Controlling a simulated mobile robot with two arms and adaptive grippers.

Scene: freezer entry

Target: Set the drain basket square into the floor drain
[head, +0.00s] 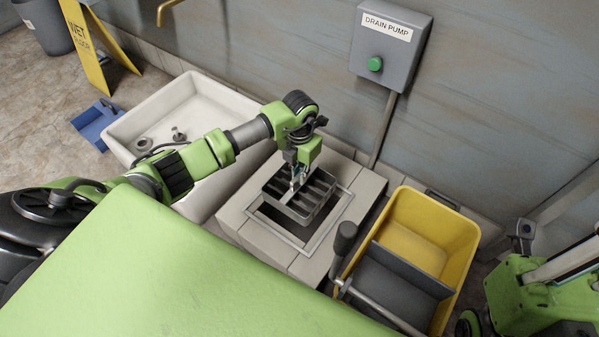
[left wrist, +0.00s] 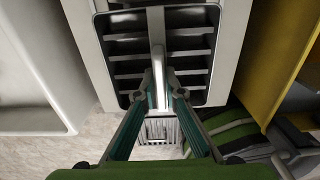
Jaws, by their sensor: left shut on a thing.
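The dark grey drain basket (head: 318,190) has slatted compartments and a central bar. My left gripper (head: 297,183) is shut on that bar; in the left wrist view the fingertips (left wrist: 169,92) close on it over the basket (left wrist: 127,68). The basket is above the floor drain (head: 318,243), a square opening with a light metal frame in a pale raised block.
A white sink (head: 130,118) stands left of the block. A yellow mop bucket (head: 462,235) with a dark wringer and handle (head: 345,236) stands close on the right. A drain pump box (head: 391,45) is on the wall behind. A pale grate (left wrist: 160,130) lies below.

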